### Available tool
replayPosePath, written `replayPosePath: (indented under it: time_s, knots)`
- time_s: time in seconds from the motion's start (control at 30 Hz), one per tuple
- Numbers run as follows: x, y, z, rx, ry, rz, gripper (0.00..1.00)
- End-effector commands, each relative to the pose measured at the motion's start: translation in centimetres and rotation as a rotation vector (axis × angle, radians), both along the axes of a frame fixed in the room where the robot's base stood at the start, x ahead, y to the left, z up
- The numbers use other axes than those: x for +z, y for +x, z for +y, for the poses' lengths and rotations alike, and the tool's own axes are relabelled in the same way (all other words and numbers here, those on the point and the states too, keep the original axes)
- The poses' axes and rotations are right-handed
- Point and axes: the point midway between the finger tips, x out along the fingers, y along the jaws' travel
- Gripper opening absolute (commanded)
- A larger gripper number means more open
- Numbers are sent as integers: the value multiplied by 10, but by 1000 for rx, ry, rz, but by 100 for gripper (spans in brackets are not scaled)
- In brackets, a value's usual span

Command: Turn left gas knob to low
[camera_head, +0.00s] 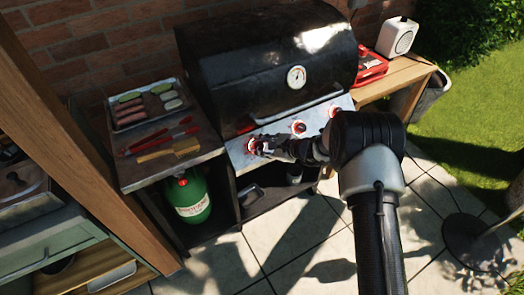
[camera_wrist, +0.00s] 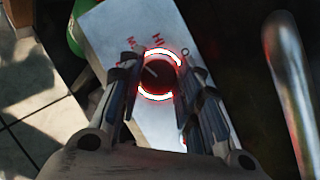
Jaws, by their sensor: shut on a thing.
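The left gas knob (camera_head: 252,145) is at the left end of the grill's silver front panel (camera_head: 237,156). In the wrist view the knob (camera_wrist: 160,81) is dark, with a lit red and white ring around it and a pale pointer line towards the upper left. Red marks stand on the panel above it. My gripper (camera_wrist: 156,78) has one finger on each side of the knob and is shut on it. In the head view my gripper (camera_head: 264,147) reaches the panel from the right. Its fingers partly hide the knob there.
Further red-ringed knobs, such as the middle one (camera_head: 299,127), are to the right. The lid handle (camera_head: 300,107) runs just above the panel. A side shelf (camera_head: 143,176) holds a food tray (camera_head: 133,120) and tools. A green gas bottle (camera_head: 188,197) stands below.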

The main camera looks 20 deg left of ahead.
Motion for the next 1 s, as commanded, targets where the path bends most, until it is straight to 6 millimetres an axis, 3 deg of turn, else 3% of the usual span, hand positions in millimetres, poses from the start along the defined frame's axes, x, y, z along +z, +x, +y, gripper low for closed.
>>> replayPosePath:
  time_s: [0.5, 1.0]
  knots:
    - [-1, -1, 1, 246, -159, -182, 8]
    - [-1, -2, 1, 295, -190, -217, 8]
